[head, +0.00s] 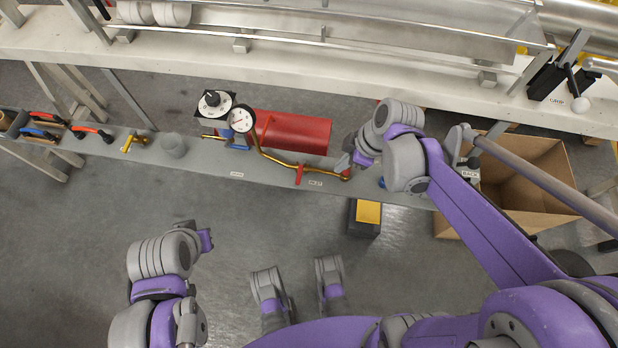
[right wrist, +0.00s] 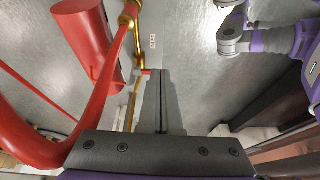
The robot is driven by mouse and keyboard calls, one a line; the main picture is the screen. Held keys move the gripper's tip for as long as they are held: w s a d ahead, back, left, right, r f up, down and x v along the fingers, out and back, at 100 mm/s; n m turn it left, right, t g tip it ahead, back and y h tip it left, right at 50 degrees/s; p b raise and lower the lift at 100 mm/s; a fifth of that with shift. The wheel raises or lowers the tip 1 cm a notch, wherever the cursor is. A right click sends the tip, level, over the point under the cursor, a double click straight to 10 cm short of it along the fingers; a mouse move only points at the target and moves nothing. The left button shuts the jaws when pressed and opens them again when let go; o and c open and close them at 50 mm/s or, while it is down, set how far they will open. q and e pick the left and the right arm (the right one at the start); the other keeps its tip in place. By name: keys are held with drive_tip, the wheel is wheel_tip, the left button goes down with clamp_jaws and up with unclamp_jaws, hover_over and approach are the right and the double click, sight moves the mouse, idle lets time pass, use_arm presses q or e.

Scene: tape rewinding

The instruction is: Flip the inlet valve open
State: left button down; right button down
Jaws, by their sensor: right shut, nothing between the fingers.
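The inlet valve is on a brass pipe (head: 270,158) along the grey bench, with a red lever (head: 299,174) near a small printed label (head: 315,183). In the right wrist view the label (right wrist: 153,41) reads INLET, beside a brass fitting (right wrist: 129,18). My right gripper (head: 347,163) is shut and empty, above the pipe's right end. In the right wrist view its fingers (right wrist: 157,72) end close to a small red piece (right wrist: 145,72); contact is unclear. My left gripper (head: 205,240) hangs over the floor in front of the bench; its jaws are unclear.
A red cylinder (head: 294,132) and a gauge (head: 242,118) stand behind the pipe. A grey cup (head: 172,146) and tools (head: 86,132) lie left. A cardboard box (head: 530,180) stands right. A red curved tube (right wrist: 104,95) passes close to the right wrist camera.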

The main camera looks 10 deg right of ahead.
sight(300, 171)
drive_tip(key=shift+w+f+n, duration=0.3)
drive_tip(key=shift+f+n, duration=0.1)
drive_tip(key=shift+f, duration=0.15)
drive_tip(key=b+x, duration=0.4)
drive_tip(key=x, duration=0.6)
drive_tip(key=shift+a+f, duration=0.2)
drive_tip(key=shift+f, duration=0.05)
drive_tip(key=shift+w+a+r, duration=0.1)
drive_tip(key=shift+w+a, duration=0.1)
drive_tip(key=shift+a, duration=0.4)
drive_tip(key=shift+w+a+r, duration=0.1)
drive_tip(key=shift+w+a, duration=0.15)
drive_tip(key=shift+a, duration=0.35)
drive_tip(key=shift+w+a+r, duration=0.1)
drive_tip(key=shift+w+a, duration=0.15)
drive_tip(key=shift+a, duration=0.35)
